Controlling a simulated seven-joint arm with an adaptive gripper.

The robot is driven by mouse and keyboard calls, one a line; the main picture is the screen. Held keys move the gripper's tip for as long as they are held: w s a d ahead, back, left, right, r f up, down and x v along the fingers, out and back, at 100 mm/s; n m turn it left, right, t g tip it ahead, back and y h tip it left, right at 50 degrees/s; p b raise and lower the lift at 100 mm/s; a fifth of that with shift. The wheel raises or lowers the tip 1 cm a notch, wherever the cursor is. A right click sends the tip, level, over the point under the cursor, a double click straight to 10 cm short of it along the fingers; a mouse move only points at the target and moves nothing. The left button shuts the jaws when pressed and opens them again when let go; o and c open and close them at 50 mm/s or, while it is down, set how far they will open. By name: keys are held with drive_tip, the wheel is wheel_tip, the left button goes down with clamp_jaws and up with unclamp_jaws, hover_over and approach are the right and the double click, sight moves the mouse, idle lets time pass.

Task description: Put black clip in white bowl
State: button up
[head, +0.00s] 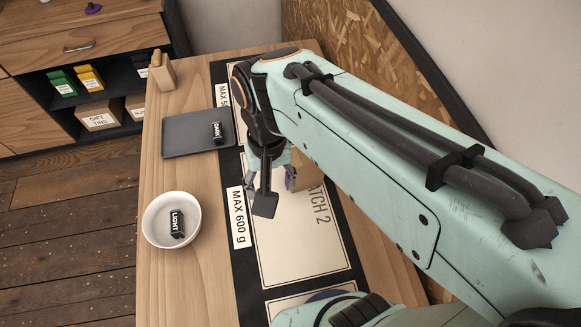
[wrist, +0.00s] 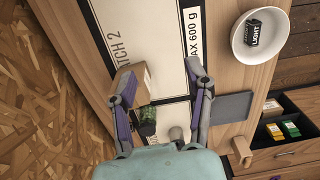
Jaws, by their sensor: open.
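The white bowl (head: 151,226) stands on the near left of the table, with a black clip labelled LIGHT (head: 176,226) lying inside it. Both the bowl (wrist: 238,48) and this clip (wrist: 254,35) show at the upper right of the wrist view. A second black clip, labelled DARK (head: 217,130), lies on the dark grey tray (head: 183,136). My gripper (wrist: 161,70) is open above the printed mat, right of the bowl and tray in the head view. I see nothing held.
A wooden block holder (head: 162,72) stands behind the tray. A shelf (head: 97,87) is at the back left. The table between bowl and tray is clear.

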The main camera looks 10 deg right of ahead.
drive_tip(key=s+d, duration=0.5)
drive_tip(key=s, duration=0.4)
drive_tip(key=shift+s+d+f, duration=0.25)
drive_tip(key=shift+s, duration=0.15)
